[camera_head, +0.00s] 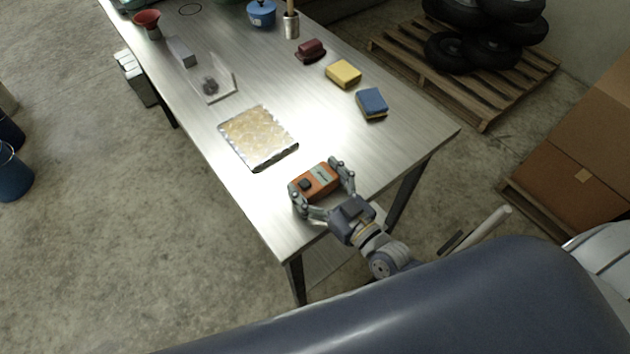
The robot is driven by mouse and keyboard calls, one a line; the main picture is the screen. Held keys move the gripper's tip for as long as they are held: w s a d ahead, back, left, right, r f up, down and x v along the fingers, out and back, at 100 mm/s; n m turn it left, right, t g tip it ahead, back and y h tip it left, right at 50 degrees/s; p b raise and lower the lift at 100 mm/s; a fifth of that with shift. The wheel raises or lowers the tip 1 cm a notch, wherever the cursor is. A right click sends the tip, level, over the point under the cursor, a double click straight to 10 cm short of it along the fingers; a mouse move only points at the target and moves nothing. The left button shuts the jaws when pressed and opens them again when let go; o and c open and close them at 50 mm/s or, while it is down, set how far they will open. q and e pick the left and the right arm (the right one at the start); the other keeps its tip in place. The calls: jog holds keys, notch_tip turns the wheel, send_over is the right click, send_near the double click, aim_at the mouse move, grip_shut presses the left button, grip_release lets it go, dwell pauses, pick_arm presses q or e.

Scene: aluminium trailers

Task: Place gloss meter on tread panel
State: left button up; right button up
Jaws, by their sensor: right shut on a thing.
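The gloss meter appears to be the orange boxy device (324,176) with a dark knob and a pale panel on top. My right gripper (318,182) is shut on it, with one finger at each end, near the table's front corner. I cannot tell whether the device touches the table. The tread panel (257,137) is a square, shiny, patterned plate lying flat on the table, just beyond and left of the device, apart from it. My left gripper is not in view.
On the metal table (215,135) lie a blue sponge (371,103), a yellow sponge (343,73), a dark red block (310,50) and a clear stand (218,82). A red funnel (147,20) and blue pot (262,12) stand farther back. The table's middle is clear.

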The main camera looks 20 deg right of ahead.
aim_at(315, 183)
jog(key=shift+r, duration=0.1)
jog(key=shift+r, duration=0.85)
jog(key=shift+s+a+r, duration=0.1)
jog(key=shift+s+r, duration=0.3)
jog(key=shift+r, duration=0.4)
jog(key=s+a+r+b, duration=0.1)
jog(key=s+a+b, duration=0.25)
jog(key=s, duration=0.95)
jog(key=w+d+r+m+t+h, duration=0.1)
jog(key=w+d+r+m+h, duration=0.3)
jog(key=d, duration=0.5)
jog(key=shift+w+d+r+h, duration=0.2)
jog(key=shift+w+r+h, duration=0.6)
jog(key=shift+h, duration=0.3)
jog(key=shift+a+f, duration=0.1)
